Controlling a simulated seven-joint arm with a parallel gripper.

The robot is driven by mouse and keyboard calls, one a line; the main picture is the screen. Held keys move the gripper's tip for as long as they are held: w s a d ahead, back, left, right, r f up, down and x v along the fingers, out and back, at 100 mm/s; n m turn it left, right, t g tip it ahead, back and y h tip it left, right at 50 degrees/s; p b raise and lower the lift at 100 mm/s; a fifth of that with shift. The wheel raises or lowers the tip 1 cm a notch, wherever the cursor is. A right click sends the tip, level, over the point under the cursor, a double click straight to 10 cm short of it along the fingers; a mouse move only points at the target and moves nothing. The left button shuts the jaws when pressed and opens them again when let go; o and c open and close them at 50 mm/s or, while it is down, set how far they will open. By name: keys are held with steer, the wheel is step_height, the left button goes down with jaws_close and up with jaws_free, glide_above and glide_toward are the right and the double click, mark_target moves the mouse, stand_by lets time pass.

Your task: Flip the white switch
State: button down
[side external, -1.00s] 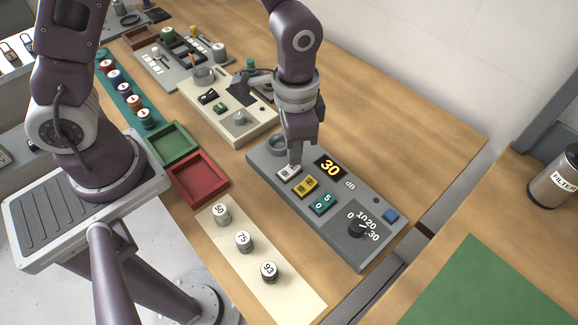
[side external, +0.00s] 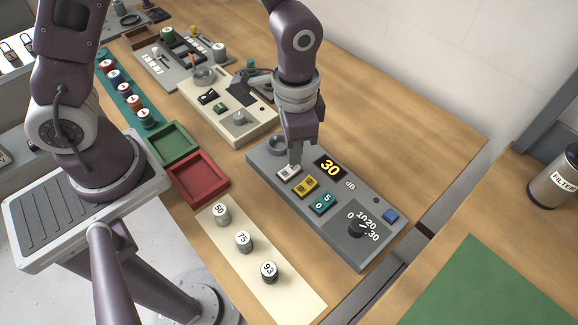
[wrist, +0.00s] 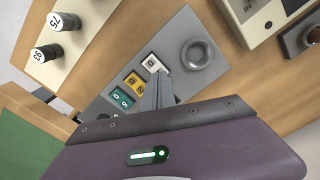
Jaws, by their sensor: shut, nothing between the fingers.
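The white switch (side external: 289,173) is at the upper left end of a row of three switches on the grey panel (side external: 262,160). It also shows in the wrist view (wrist: 152,63), just beyond my fingertips. My gripper (side external: 295,165) points down with its fingers shut and empty. In the wrist view its fingertips (wrist: 160,76) are at the edge of the white switch; I cannot tell if they touch it. The fingers hide part of the switch in the side view.
On the same panel are a yellow switch (side external: 305,186), a teal switch (side external: 322,203), a display reading 30 (side external: 330,168), a black dial (side external: 357,228) and a blue button (side external: 390,215). A red tray (side external: 198,178) and a cream strip (side external: 285,285) with numbered weights lie to the left.

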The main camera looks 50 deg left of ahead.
steer(key=shift+f, duration=0.95)
stand_by(0.8)
steer(key=shift+r, duration=3.55)
steer(key=shift+r, duration=0.1)
steer(key=s+a+r+n+t, duration=0.1)
steer(key=s+a+r, duration=0.15)
steer(key=r, duration=0.25)
steer(key=s+a+r+n+t, duration=0.1)
steer(key=a+r+n, duration=0.15)
steer(key=r, duration=0.25)
steer(key=s+a+r+n+t, duration=0.2)
steer(key=s+a+r, duration=0.3)
steer(key=s, duration=0.4)
steer(key=shift+s+a+r+t, duration=0.15)
steer(key=shift+s+a+t, duration=0.3)
steer(key=shift+t, duration=0.35)
